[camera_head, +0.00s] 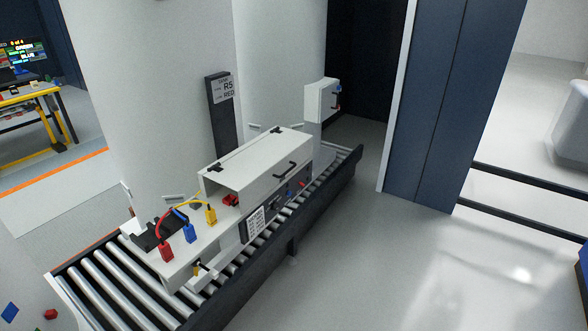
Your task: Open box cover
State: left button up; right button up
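A long white box (176,270) lies on a roller conveyor in the middle of the view. Its white cover (258,158) sits over the far right part and looks shut, with a black handle (286,169) on the near side and dark hinges (216,170) along the far edge. The near left end under the cover is open, and a small red part (231,200) shows there. Red (167,250), blue (190,233) and yellow (211,215) plugs stand on the uncovered part. Neither of my grippers is in view.
The conveyor (96,288) runs from bottom left to centre right. A dark sign post (222,115) and a white control box (322,100) stand behind it. A blue-grey panel (433,110) stands at right. The floor (390,260) in front is clear.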

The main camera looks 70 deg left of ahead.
aim_at(252, 172)
jog(key=u, duration=0.6)
jog(key=i, duration=0.85)
jog(key=u, duration=0.85)
